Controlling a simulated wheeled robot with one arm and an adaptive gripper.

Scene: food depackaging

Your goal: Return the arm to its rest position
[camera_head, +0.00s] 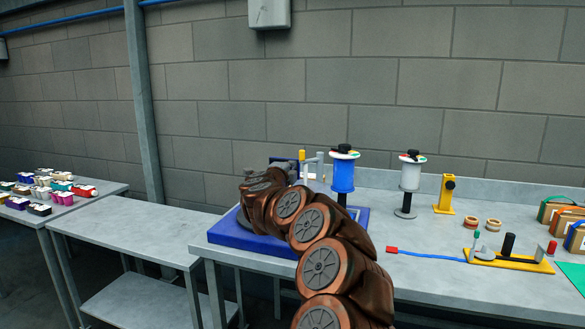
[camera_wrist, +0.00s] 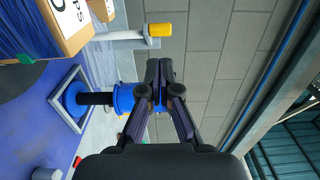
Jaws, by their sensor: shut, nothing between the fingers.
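My gripper (camera_wrist: 160,72) shows in the wrist view with its two dark fingers closed together and nothing held between them. Behind the fingertips are a blue cylinder and the grey block wall, in a view turned on its side. In the head view my brown jointed arm rises from the bottom middle and bends left over the blue base plate (camera_head: 224,232) on the workbench. The gripper itself cannot be made out clearly there; the arm's far end is crowded against dark parts.
A blue spool (camera_head: 342,172) and a white spool (camera_head: 410,178) stand upright right of the arm. A yellow stand (camera_head: 446,194) and a yellow-based tool (camera_head: 510,262) are farther right. Cardboard boxes (camera_wrist: 72,22) appear in the wrist view. The lower table (camera_head: 140,232) at left is bare.

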